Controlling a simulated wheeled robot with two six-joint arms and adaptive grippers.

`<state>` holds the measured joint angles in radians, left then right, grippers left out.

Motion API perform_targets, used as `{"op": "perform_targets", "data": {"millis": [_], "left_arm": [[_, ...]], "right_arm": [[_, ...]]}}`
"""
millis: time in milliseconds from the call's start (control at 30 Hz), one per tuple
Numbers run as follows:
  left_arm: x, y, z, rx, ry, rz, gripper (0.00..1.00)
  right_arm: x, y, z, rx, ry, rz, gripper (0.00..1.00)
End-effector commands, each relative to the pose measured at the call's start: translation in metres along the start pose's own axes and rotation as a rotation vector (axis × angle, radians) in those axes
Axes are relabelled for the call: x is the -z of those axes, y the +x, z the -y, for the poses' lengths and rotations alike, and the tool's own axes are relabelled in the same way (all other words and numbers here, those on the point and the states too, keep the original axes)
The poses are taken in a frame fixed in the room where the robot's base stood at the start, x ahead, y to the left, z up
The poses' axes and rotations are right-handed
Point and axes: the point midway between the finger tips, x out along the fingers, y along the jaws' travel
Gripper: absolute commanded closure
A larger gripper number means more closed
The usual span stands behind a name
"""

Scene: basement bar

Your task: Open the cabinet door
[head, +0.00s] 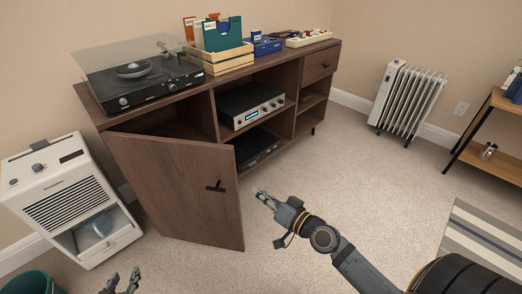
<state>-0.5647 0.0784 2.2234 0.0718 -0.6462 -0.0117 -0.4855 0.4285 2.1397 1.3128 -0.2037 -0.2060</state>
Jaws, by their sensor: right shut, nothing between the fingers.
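The brown wooden cabinet door (170,185) stands partly open in the head view, swung out from the left end of the cabinet (290,77). Its dark handle (215,187) is near the door's free right edge. Part of the left compartment shows above the door; the rest is hidden behind it. My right gripper (259,192) is shut and empty, just right of the door's free edge and apart from the handle. My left gripper (124,279) is at the bottom left edge, partly cut off, with its fingers apart and nothing seen between them.
A white dehumidifier-like unit (62,190) stands close left of the door. A teal bin (32,283) is at the bottom left corner. A turntable (138,75) and crate sit on top of the cabinet. A white radiator (408,100) stands at the back right.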

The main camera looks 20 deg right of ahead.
Motion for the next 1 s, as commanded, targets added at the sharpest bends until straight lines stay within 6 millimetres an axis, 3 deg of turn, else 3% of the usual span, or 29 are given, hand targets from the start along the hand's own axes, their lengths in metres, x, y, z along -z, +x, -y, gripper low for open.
{"op": "perform_targets", "data": {"millis": [200, 300, 433, 567, 733, 1000], "left_arm": [[-0.086, -0.030, 0.003, 0.005, -0.006, 0.464, 0.60], [-0.120, -0.052, 0.004, 0.007, -0.009, 0.649, 0.60], [-0.148, -0.076, 0.004, 0.009, -0.012, 0.815, 0.60], [-0.161, -0.087, 0.005, 0.011, -0.013, 0.888, 0.60], [-0.162, -0.088, 0.004, 0.010, -0.014, 0.896, 0.60], [-0.137, -0.109, -0.006, -0.017, -0.013, 0.875, 0.60]], "right_arm": [[0.029, -0.005, 0.003, 0.082, 0.418, 0.172, 1.00], [0.053, -0.007, 0.003, 0.117, 0.590, 0.200, 1.00], [0.081, -0.010, 0.003, 0.154, 0.742, 0.203, 1.00], [0.095, -0.011, 0.002, 0.173, 0.812, 0.196, 1.00], [0.095, -0.009, 0.001, 0.177, 0.823, 0.194, 1.00], [0.091, 0.015, 0.004, 0.182, 0.821, 0.189, 1.00]]}}
